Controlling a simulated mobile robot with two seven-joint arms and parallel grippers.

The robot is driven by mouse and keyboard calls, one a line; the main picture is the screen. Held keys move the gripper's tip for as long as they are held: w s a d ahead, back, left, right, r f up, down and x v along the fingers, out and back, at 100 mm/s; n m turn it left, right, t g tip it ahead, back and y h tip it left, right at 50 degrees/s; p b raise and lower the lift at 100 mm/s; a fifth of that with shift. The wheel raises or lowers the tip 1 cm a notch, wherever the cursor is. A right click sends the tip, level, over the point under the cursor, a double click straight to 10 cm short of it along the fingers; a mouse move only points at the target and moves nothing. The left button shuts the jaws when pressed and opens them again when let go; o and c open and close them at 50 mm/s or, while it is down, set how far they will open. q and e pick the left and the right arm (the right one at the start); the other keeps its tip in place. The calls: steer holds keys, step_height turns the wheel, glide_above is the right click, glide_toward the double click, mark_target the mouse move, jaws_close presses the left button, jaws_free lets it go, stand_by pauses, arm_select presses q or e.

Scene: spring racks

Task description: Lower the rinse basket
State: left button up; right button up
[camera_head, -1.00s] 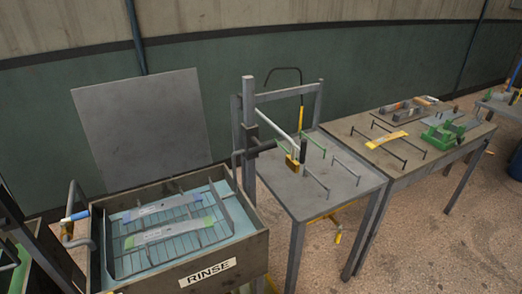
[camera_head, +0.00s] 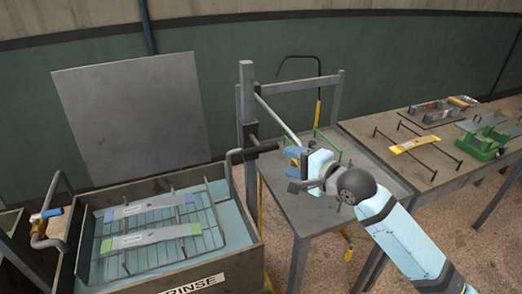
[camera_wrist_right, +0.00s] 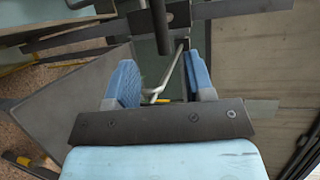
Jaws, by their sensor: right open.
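The rinse basket (camera_head: 158,222) is a wire rack in the left tank (camera_head: 214,275) marked RINSE. It holds two flat springs, one with blue ends (camera_head: 150,207) and one with green ends (camera_head: 150,237). It lies over pale blue liquid; its exact depth is unclear. A bent grey bar with a dark grip (camera_head: 262,149) stands at the tank's right side by a post. My right gripper (camera_head: 293,161), with blue fingers, is open to the right of the grip. In the wrist view, the open gripper (camera_wrist_right: 160,88) shows a dark rod (camera_wrist_right: 158,25) ahead, apart from its fingers. My left gripper is out of view.
A grey upright panel (camera_head: 130,115) stands behind the tank. A grey post (camera_head: 247,110) and frame rise beside the middle table (camera_head: 285,205). A second table at right holds a yellow spring (camera_head: 413,145) on rods and a green fixture (camera_head: 483,146).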

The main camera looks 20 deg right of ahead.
mark_target(263, 151)
steer(key=p+x, duration=0.1)
steer(key=x, duration=1)
steer(key=shift+w+a+f, duration=0.1)
steer(key=shift+w+f, duration=0.05)
jaws_close()
